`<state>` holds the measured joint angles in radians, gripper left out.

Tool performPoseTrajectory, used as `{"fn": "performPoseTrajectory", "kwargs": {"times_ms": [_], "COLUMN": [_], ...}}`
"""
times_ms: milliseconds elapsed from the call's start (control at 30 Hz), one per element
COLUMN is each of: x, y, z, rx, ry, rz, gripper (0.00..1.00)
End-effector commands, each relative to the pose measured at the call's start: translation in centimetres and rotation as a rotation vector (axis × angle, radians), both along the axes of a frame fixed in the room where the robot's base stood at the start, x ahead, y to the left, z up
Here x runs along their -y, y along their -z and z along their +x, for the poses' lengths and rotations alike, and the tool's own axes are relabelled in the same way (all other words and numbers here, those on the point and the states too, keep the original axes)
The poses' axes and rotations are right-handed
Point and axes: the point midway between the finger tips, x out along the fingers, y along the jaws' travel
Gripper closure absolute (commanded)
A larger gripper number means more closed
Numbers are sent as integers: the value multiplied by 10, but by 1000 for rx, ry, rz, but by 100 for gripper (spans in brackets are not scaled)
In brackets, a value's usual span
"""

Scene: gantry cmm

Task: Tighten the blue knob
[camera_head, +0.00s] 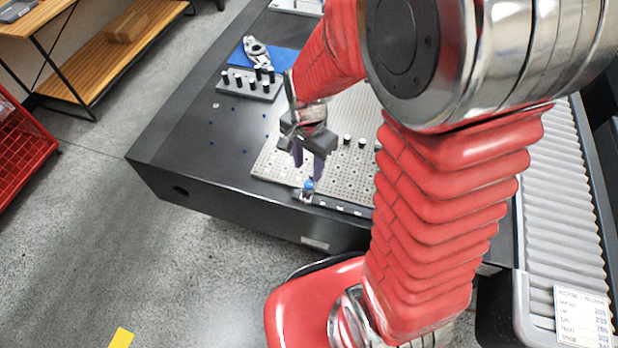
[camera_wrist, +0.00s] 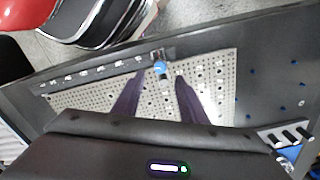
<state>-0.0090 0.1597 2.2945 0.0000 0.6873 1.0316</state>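The blue knob (camera_head: 308,185) sits on a small metal fixture at the front edge of the perforated plate. It also shows in the wrist view (camera_wrist: 160,67), between and beyond my fingertips. My gripper (camera_head: 309,172) is above the plate, a little above the knob in the head view. Its two dark purple fingers stand apart with nothing between them, and they show open in the wrist view (camera_wrist: 159,77). I see no clear contact between fingers and knob.
The perforated plate (camera_head: 275,162) lies on a dark granite table (camera_head: 185,150). A rack with several black pegs (camera_head: 250,88) and a blue mat (camera_head: 282,60) with a metal part lie toward the back. Small black posts (camera_head: 347,139) stand on the plate right of my gripper.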

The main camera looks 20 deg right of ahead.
Motion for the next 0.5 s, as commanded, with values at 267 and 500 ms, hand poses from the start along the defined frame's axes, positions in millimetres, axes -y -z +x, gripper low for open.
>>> {"fn": "performPoseTrajectory", "kwargs": {"times_ms": [267,500], "x": [0,-1], "y": [37,60], "z": [-1,0], "rx": [-4,-1], "ry": [-1,-1], "rz": [0,0], "gripper": [61,61]}}
